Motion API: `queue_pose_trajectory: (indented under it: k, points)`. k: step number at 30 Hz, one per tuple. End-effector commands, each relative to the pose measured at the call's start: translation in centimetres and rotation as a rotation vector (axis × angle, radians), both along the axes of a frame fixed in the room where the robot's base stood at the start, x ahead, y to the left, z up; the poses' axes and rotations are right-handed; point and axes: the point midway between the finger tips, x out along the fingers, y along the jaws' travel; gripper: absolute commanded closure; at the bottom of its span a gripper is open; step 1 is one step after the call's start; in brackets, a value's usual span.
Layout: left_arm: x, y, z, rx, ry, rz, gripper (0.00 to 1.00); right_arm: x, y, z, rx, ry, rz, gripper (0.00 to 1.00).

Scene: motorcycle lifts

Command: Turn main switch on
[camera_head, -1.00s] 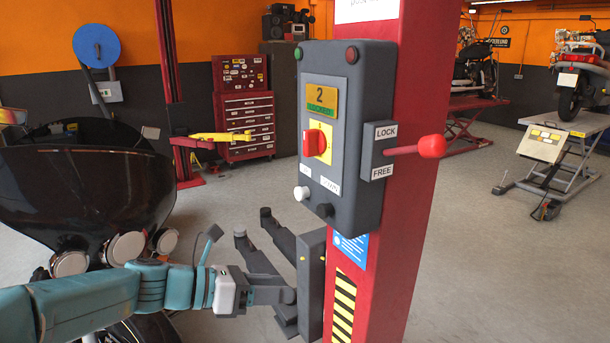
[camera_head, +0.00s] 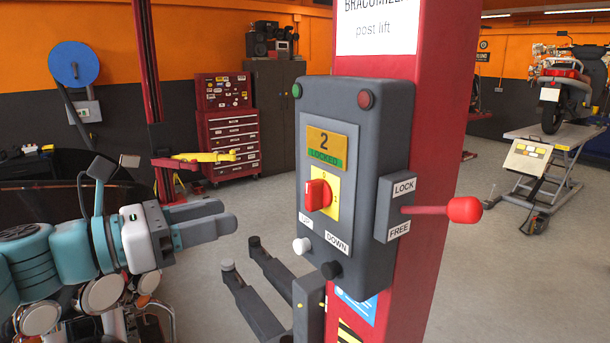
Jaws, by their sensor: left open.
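The main switch (camera_head: 318,195) is a red rotary knob on a yellow plate, on the front of the grey control box (camera_head: 365,150). The box is fixed to the red lift post (camera_head: 445,130). Its display (camera_head: 326,147) reads 2 and LOCKED. A white UP button (camera_head: 301,245) and a black DOWN button (camera_head: 331,269) sit below the knob. My left gripper (camera_head: 229,214) is open and empty, to the left of the box and apart from it. Its fingers point right, slightly below knob height in the picture. My right gripper is not in view.
A red-knobbed lever (camera_head: 462,210) sticks out from the box's right side, between LOCK and FREE labels. Dark lift arms (camera_head: 255,305) lie below the box. A red tool chest (camera_head: 230,140) stands behind. A motorcycle (camera_head: 565,85) stands on a lift at right.

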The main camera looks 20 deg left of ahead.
Motion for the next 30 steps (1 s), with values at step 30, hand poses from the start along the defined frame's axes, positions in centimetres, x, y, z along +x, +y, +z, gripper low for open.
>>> queue_pose_trajectory:
  k: [30]
  points:
    - [11.5, -9.2, 1.7, 0.011, -0.024, 0.017, 0.55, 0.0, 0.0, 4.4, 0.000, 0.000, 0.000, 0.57]
